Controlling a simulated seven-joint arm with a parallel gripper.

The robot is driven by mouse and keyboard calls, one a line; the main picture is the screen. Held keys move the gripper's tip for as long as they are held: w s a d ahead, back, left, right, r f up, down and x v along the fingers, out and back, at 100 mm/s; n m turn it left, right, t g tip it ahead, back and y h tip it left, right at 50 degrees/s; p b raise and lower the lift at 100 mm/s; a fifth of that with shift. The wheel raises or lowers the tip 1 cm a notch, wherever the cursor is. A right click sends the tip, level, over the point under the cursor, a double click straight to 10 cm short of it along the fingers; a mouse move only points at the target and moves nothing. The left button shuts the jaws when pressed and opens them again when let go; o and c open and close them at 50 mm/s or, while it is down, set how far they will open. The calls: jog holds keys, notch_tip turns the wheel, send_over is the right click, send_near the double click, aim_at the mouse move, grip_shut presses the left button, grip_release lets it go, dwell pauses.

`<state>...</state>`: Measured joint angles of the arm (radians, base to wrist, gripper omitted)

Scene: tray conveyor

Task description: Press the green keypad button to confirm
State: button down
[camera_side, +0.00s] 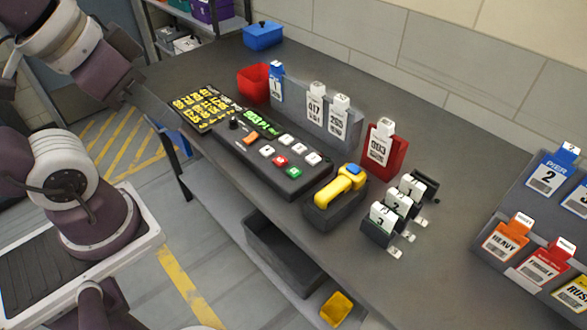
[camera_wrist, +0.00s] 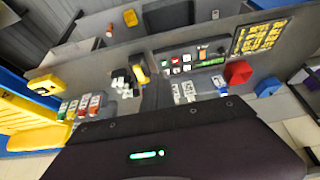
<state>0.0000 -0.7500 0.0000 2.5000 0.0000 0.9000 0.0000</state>
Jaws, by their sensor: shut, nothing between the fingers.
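The green button (camera_side: 294,172) sits at the near right corner of a dark keypad console (camera_side: 237,152) on the bench. Beside it is a red button (camera_side: 280,161), with several white buttons around. In the wrist view the console is upside down and small, with the green button (camera_wrist: 164,63) at its left end beside the red one (camera_wrist: 175,61). My gripper (camera_wrist: 180,140) shows only as a dark housing with a green light at the bottom of the wrist view. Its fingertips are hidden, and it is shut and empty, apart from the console. Nothing covers the button.
A yellow-handled device (camera_side: 340,190) in a dark holder stands just right of the console. A yellow-lettered board (camera_side: 203,107) lies to its left. Card holders (camera_side: 330,122), a red bin (camera_side: 254,82) and a blue bin (camera_side: 263,35) stand behind. The space above the buttons is clear.

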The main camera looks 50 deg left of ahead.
dwell(0.6)
jog(key=w+a+f+t+y, duration=0.15)
jog(key=w+a, duration=0.25)
jog(key=w, duration=0.6)
jog(key=w+a+t+y, duration=0.2)
jog(key=w+a, duration=0.3)
jog(key=w, duration=0.5)
jog(key=g+h, duration=0.3)
jog(key=h, duration=0.8)
send_over(290, 171)
notch_tip(290, 171, down, 14)
jog(key=shift+f+m+y, duration=0.15)
jog(key=shift+m+y, duration=0.1)
jog(key=shift+m, duration=0.05)
jog(key=shift+f, duration=4.4)
jog(key=shift+f, duration=0.1)
